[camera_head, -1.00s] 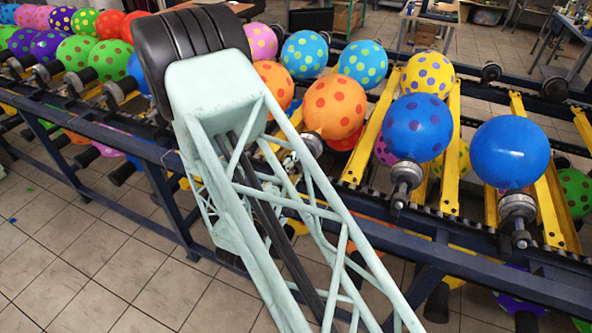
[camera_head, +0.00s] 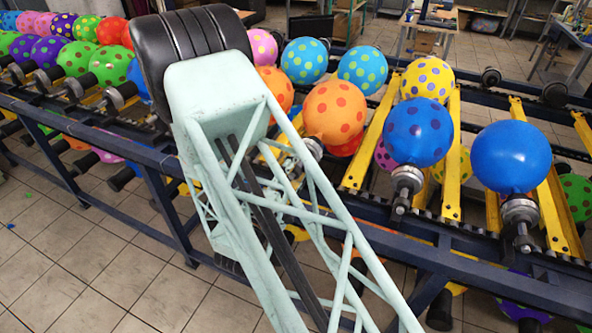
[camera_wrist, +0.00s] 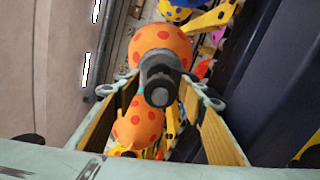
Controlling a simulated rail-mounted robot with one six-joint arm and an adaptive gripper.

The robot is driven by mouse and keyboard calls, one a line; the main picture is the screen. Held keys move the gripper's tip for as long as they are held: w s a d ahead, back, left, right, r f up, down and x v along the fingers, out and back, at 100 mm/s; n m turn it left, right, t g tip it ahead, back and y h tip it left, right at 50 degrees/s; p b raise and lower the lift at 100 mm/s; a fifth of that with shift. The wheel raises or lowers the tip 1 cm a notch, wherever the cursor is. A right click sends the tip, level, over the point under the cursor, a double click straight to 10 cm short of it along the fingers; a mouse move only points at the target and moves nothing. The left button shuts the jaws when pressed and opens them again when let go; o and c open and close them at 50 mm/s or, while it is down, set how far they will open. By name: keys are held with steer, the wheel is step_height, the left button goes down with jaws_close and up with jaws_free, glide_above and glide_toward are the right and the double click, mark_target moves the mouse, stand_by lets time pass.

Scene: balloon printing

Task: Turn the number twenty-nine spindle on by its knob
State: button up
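A dark grey spindle knob (camera_wrist: 158,96) faces the wrist camera, in front of an orange balloon with red dots (camera_wrist: 160,40). My gripper (camera_wrist: 154,88) is open, with one yellow-padded finger on each side of the knob; gaps show and nothing is clearly held. In the head view an orange red-dotted balloon (camera_head: 335,110) sits beside my arm, with part of its metal spindle (camera_head: 312,148) showing. No spindle number is readable, so I cannot tell which is number twenty-nine.
A blue dotted balloon (camera_head: 418,132) and a blue balloon (camera_head: 510,158) sit on neighbouring spindles (camera_head: 405,182) to the right. Tiled floor (camera_head: 75,265) is open at the lower left.

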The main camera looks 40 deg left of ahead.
steer(key=shift+r+n+p, duration=0.1)
steer(key=shift+n+p, duration=2)
steer(key=shift+p, duration=0.95)
steer(key=shift+n+p, duration=1.6)
steer(key=shift+p, duration=0.5)
steer(key=shift+n+p, duration=0.7)
steer(key=shift+p, duration=0.2)
steer(key=shift+n+p, duration=2.4)
steer(key=shift+p, duration=0.4)
steer(key=shift+n+p, duration=2.1)
steer(key=shift+p, duration=0.35)
